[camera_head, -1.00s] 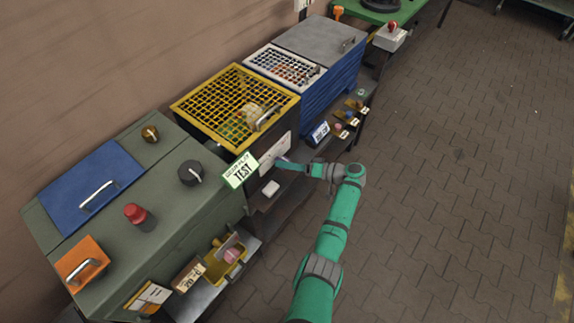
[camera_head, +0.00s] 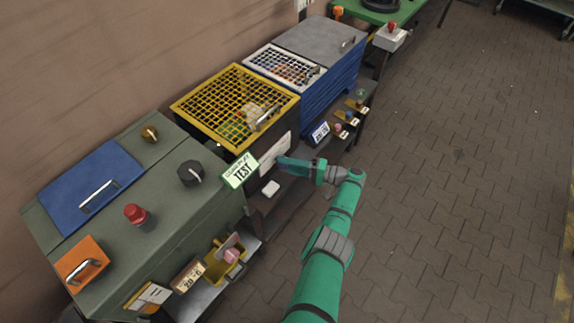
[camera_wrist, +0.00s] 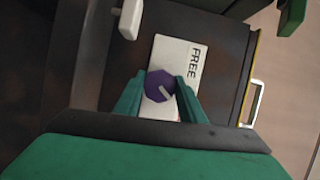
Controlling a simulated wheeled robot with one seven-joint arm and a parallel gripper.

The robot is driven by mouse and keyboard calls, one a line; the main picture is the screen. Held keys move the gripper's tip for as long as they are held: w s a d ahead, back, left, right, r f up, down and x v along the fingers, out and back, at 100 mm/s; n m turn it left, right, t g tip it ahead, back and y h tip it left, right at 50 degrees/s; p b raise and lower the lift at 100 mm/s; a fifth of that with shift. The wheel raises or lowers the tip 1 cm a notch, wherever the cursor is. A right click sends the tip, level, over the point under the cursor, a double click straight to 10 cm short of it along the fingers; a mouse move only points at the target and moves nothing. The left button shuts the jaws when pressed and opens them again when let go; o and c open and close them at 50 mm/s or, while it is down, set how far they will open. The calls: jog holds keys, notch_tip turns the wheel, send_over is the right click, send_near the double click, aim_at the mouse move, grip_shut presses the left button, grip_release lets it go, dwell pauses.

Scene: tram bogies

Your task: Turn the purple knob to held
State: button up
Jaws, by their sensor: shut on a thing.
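The purple knob (camera_wrist: 158,86) shows in the wrist view as a dark octagon with a pale pointer line, on a white plate (camera_wrist: 172,54) fixed to a dark cabinet front. The plate reads FREE beside the knob; other lettering is hidden. The pointer slants toward the lower right in the wrist view. My gripper (camera_wrist: 156,92) has its two green fingers on either side of the knob, shut on it. In the head view my gripper (camera_head: 283,163) is at the cabinet's front and hides the knob.
A yellow grid lid (camera_head: 195,103) tops the cabinet. A TEST sign (camera_head: 240,171) stands just left of my gripper, and a small white block (camera_head: 271,188) is below it. A grey-green cabinet (camera_head: 170,215) with knobs and handles is at the left. The paved floor at right is clear.

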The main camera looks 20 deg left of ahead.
dwell(0.3)
jog(key=o, duration=1)
jog(key=shift+o, duration=0.2)
jog(key=d, duration=0.7)
jog(key=shift+d, duration=0.25)
jog(key=shift+w+r, duration=0.1)
